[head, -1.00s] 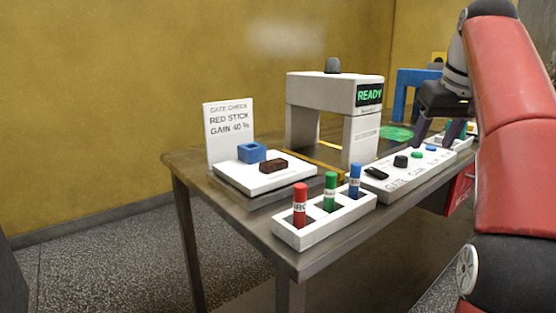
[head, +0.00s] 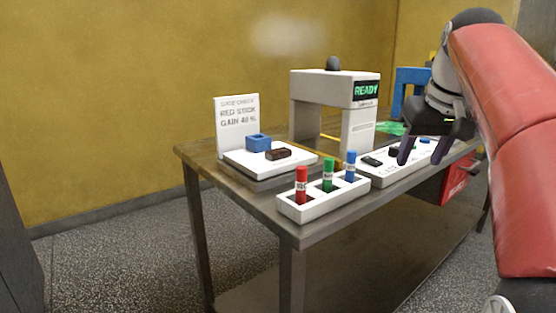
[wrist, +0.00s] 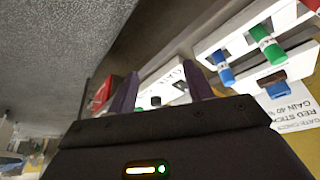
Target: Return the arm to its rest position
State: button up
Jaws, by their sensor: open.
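My gripper (head: 420,148) is open and empty in the head view, with its fingers pointing down in front of the control panel (head: 378,180). My red arm comes in from the right side. In the wrist view my gripper (wrist: 165,95) shows two dark, spread fingers with nothing between them. The fingers hide part of the panel's buttons in the head view.
A metal table (head: 330,222) holds a white rack with red (head: 301,186), green (head: 328,175) and blue (head: 350,165) sticks. A white gate (head: 335,90) reads READY. The floor at left is clear.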

jog(key=s+a+f, duration=0.3)
jog(key=s+f, duration=0.4)
jog(key=f, duration=0.2)
jog(key=s+a+f, duration=0.4)
jog(key=s+f, duration=0.2)
jog(key=f, duration=0.2)
jog(key=s+a+f+t, duration=0.1)
jog(key=s+a+f, duration=0.2)
jog(key=s+f, duration=0.4)
notch_tip(320, 180, down, 3)
jog(key=shift+s+a+r, duration=0.2)
jog(key=shift+s+a, duration=0.05)
jog(key=shift+s, duration=0.05)
grip_shut()
